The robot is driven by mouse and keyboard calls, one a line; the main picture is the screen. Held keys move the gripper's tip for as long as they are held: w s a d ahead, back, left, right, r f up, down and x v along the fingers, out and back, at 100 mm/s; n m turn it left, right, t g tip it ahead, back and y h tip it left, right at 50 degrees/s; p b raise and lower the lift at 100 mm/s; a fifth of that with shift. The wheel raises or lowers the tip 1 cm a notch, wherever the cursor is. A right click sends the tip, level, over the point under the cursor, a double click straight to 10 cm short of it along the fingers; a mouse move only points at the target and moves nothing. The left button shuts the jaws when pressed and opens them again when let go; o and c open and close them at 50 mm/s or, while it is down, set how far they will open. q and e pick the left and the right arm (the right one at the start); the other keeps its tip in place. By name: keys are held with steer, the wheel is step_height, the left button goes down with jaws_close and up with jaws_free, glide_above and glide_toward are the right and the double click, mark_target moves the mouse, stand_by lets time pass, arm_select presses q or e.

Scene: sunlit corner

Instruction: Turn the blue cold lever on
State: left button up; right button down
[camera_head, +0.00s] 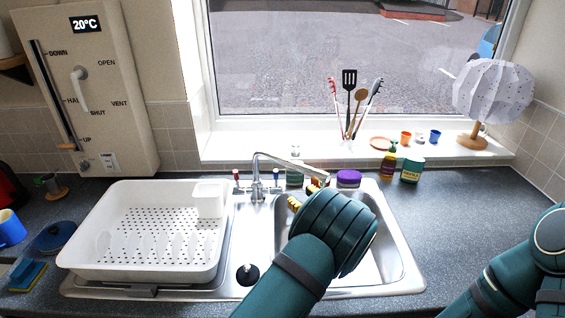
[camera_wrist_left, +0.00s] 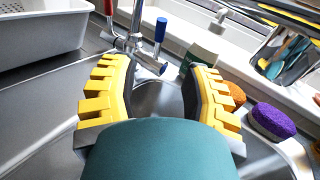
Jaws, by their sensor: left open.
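The tap (camera_head: 257,180) stands at the back of the sink, between two levers. The blue cold lever (camera_head: 276,174) is on its right and the red lever (camera_head: 236,175) on its left; both stand upright. In the left wrist view, the blue lever (camera_wrist_left: 160,30) is ahead of the fingers, with the red lever (camera_wrist_left: 108,8) farther left. My left gripper (camera_head: 304,194) is over the sink, right of and nearer than the blue lever, partly hidden by my wrist. Its yellow fingers (camera_wrist_left: 159,68) are open and empty, apart from the lever. My right gripper is out of view.
A white dish rack (camera_head: 90,215) fills the left drainer. Behind the sink are a green sponge or block (camera_wrist_left: 200,60), an orange item (camera_wrist_left: 236,93) and a purple-topped item (camera_head: 348,178). Bottles (camera_head: 389,162) stand farther right. The right counter is mostly clear.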

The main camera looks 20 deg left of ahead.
mark_target(277, 174)
arm_select(q)
steer(key=x, duration=1.3)
steer(key=shift+w+a+r, duration=0.15)
steer(key=shift+w+a, duration=0.15)
jaws_close()
